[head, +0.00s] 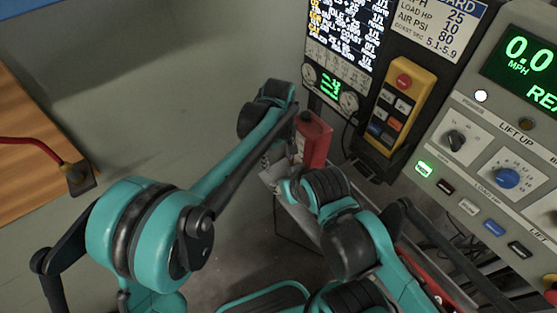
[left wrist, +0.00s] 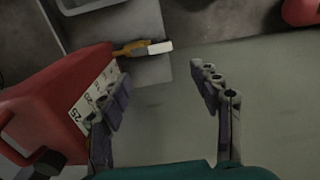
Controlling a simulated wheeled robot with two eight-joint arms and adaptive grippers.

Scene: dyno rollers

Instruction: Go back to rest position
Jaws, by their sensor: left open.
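My left gripper (left wrist: 163,85) is open in the left wrist view, with its two fingers spread apart and nothing between them. A red can-like container (left wrist: 55,95) with a numbered white label is close beside the left-hand finger; I cannot tell whether they touch. In the head view my left arm reaches forward to the red container (head: 314,138), and its gripper (head: 275,172) is partly hidden near the container's base. My right arm shows bent in the lower middle of the head view, but its gripper is not visible.
The control panel (head: 455,175) with knobs and a display stands at the right. A yellow button box (head: 397,108) hangs beside it. A wooden surface (head: 30,165) with a red cable (head: 35,143) is at the left. A yellow-handled item (left wrist: 140,47) lies near the container.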

